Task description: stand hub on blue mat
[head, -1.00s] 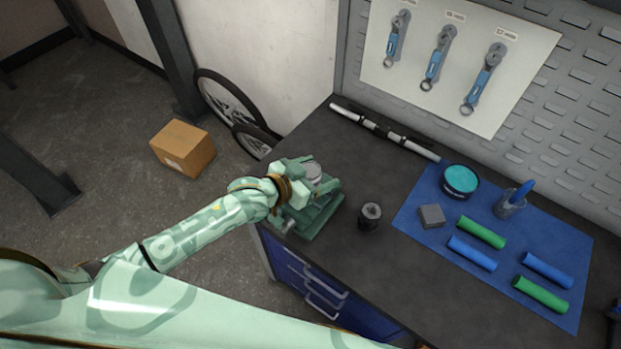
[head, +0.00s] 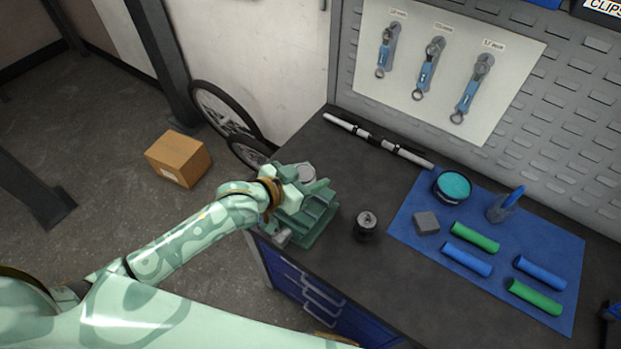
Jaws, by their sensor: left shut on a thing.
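The blue mat (head: 468,212) lies flat on the dark workbench (head: 335,270), right of centre. My left gripper (head: 306,180) is at the green vise (head: 318,222) near the bench's left edge. It is shut on a silver-grey round part (head: 307,172), mostly hidden by the fingers; I cannot tell whether it still touches the vise. A small dark cylinder (head: 365,223) with a light pin on top, which may be a hub, stands upright on the bench between the vise and the mat. My right gripper is not in view.
A black-and-silver bar (head: 378,139) lies at the back. A cardboard box (head: 179,158) is on the floor.

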